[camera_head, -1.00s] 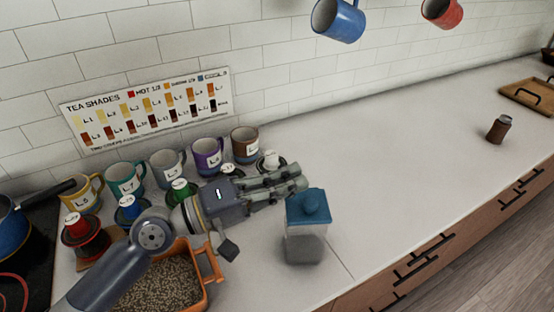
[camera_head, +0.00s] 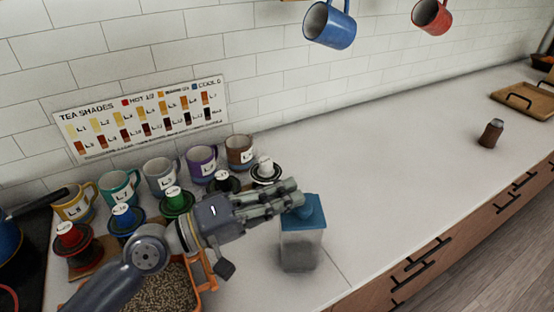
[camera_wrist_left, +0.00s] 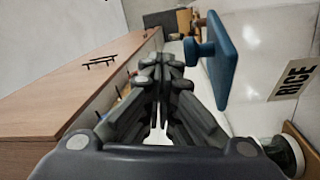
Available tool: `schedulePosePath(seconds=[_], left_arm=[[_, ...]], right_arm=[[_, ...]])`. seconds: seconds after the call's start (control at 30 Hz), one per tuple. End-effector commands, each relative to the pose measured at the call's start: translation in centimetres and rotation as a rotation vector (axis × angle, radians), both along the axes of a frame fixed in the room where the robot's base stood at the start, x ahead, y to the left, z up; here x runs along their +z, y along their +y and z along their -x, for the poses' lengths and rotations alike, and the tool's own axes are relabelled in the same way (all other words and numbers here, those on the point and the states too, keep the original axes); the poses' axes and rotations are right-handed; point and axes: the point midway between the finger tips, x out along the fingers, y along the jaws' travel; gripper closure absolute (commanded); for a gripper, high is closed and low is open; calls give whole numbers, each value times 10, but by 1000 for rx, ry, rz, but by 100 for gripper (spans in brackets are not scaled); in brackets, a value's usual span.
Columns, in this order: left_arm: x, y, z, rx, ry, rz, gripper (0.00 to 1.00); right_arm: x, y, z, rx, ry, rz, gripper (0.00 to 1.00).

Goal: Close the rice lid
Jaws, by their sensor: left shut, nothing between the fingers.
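The rice jar (camera_head: 299,256) is a clear square container with grey contents, standing on the white counter. Its blue lid (camera_head: 314,220) with a knob covers the jar's top; I cannot tell whether it is fully seated. In the left wrist view the lid (camera_wrist_left: 222,62) shows to the right of the fingers, with the RICE label (camera_wrist_left: 292,80) beyond it. My left gripper (camera_head: 298,197) is shut and empty, its fingertips at the left side of the lid's knob, partly covering the lid. I cannot tell whether they touch. My right gripper is in neither view.
An orange-handled bin of grains (camera_head: 160,293) lies under my left arm. A brown jar (camera_head: 490,134) stands right. The counter between is clear.

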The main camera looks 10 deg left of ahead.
Motion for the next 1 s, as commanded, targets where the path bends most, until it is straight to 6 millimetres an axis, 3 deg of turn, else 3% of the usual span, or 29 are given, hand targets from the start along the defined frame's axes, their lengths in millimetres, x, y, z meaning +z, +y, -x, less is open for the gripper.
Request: schedulePosePath(seconds=[0.27,1.0], left_arm=[[-3,13,7,1,3,-3,100],[-11,96,55,1,3,2,100]], right_arm=[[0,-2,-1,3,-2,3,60],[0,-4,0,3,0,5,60]])
